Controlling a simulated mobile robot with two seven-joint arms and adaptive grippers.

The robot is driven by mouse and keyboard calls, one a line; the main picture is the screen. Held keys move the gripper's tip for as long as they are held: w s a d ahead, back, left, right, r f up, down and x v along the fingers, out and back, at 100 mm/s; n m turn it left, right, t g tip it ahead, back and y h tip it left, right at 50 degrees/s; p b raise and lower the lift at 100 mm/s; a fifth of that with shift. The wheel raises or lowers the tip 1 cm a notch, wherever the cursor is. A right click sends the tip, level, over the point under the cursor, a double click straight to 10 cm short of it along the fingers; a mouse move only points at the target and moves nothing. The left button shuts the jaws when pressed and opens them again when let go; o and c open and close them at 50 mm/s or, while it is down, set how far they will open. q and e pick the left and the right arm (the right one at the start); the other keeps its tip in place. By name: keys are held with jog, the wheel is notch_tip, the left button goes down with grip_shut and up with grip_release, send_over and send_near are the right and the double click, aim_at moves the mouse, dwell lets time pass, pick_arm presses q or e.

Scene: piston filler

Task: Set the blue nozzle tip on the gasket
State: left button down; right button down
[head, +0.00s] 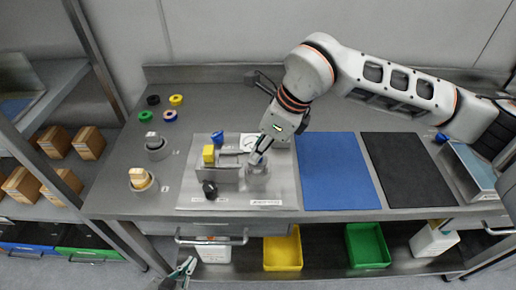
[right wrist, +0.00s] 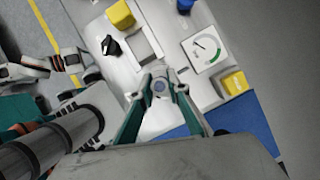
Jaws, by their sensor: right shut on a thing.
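My right gripper (head: 260,150) is over the machine plate, just above a small grey metal fitting (head: 257,172). In the right wrist view its teal fingers (right wrist: 159,88) are closed around a small round blue-grey piece, which looks like the blue nozzle tip (right wrist: 159,86). Only its round end shows there. I cannot make out the gasket under it, nor whether the piece touches anything. My left gripper (head: 181,271) hangs low in front of the table, its fingers apart and empty.
The machine plate (head: 228,203) carries a yellow block (head: 209,154), a blue part (head: 217,137), a black knob (head: 210,189) and a gauge (right wrist: 203,48). Coloured rings, including a green one (head: 145,117), lie back left. A blue mat (head: 337,170) and black mat (head: 405,170) lie right.

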dwell(0.3)
jog(key=c, duration=1.4)
grip_release()
jog(key=shift+c, duration=0.2)
jog(key=shift+r+p, duration=1.25)
jog(key=shift+r, duration=1.15)
jog(key=shift+r+p, duration=0.95)
jog(key=shift+r, duration=1.4)
